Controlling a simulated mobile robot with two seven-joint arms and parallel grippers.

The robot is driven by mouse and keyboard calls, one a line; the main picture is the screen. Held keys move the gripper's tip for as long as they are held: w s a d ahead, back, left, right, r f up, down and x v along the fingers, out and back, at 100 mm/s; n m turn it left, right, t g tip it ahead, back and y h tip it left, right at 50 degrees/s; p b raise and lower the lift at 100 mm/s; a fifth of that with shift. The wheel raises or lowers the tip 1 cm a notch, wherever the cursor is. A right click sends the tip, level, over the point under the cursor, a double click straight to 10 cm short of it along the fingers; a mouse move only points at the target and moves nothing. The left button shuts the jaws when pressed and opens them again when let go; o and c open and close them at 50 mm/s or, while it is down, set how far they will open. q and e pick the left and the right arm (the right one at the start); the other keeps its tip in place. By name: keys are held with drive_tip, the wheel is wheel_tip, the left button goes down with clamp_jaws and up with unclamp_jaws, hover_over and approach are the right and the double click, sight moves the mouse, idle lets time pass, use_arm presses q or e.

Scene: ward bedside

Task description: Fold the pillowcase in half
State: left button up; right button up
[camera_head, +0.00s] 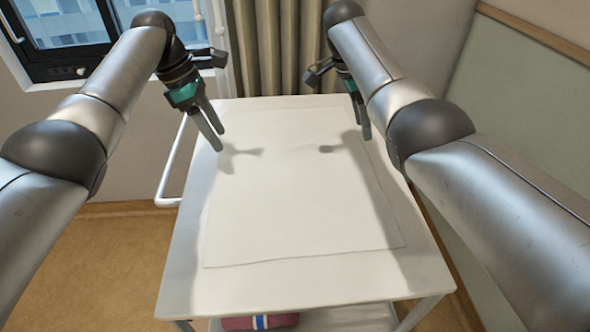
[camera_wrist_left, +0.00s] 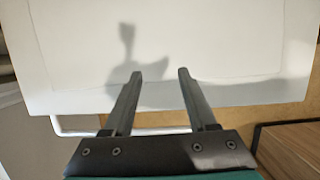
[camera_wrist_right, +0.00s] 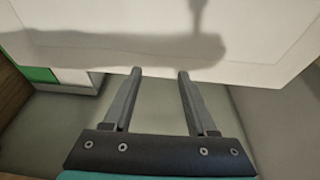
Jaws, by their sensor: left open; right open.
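The white pillowcase (camera_head: 295,215) lies flat and spread out on the white table top. Its near edge and side edges show as thin lines. My left gripper (camera_head: 217,140) is open and empty above the pillowcase's left side, toward the far end. In the left wrist view its fingers (camera_wrist_left: 160,75) point at the cloth's border. My right gripper (camera_head: 362,130) is open and empty above the far right side, partly hidden by my right arm. In the right wrist view its fingers (camera_wrist_right: 160,73) reach over the table's edge. Both grippers cast shadows on the cloth.
The white table (camera_head: 290,290) leaves a bare strip in front of the pillowcase. A white side rail (camera_head: 172,165) sticks out on its left. A dark red folded item (camera_head: 260,321) lies on the lower shelf. A curtain (camera_head: 275,50) hangs behind and a wall stands close on the right.

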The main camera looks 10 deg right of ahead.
sight(228, 170)
use_arm(q)
wheel_tip(228, 170, down, 8)
drive_tip(key=shift+r, duration=0.2)
use_arm(e)
wheel_tip(228, 170, down, 8)
drive_tip(key=shift+r, duration=0.25)
use_arm(q)
drive_tip(key=shift+f, duration=0.2)
use_arm(e)
drive_tip(key=shift+f, duration=0.2)
use_arm(q)
drive_tip(key=shift+c, duration=0.3)
use_arm(e)
drive_tip(key=shift+c, duration=0.3)
use_arm(q)
clamp_jaws()
use_arm(e)
clamp_jaws()
use_arm(q)
drive_tip(key=shift+r, duration=0.2)
use_arm(e)
drive_tip(key=shift+r, duration=0.15)
